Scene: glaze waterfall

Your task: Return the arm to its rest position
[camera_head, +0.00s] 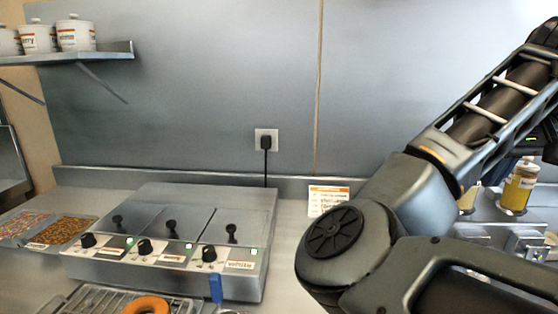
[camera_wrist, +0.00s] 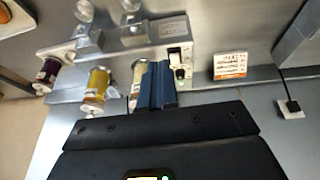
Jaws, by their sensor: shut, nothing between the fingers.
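My arm fills the right side of the head view, folded up with its elbow in front of the counter. My gripper (camera_wrist: 158,72) shows in the wrist view as two dark blue fingers pressed together with nothing between them. It is clear of the counter as far as I can tell. In the head view the fingers are hidden behind my arm.
A three-lid glaze warmer (camera_head: 180,235) stands on the counter, with topping trays (camera_head: 62,232) left of it and a donut (camera_head: 146,305) on a rack in front. A yellow bottle (camera_head: 518,187) stands in a holder behind my arm. A small sign card (camera_wrist: 230,66) is near the wall.

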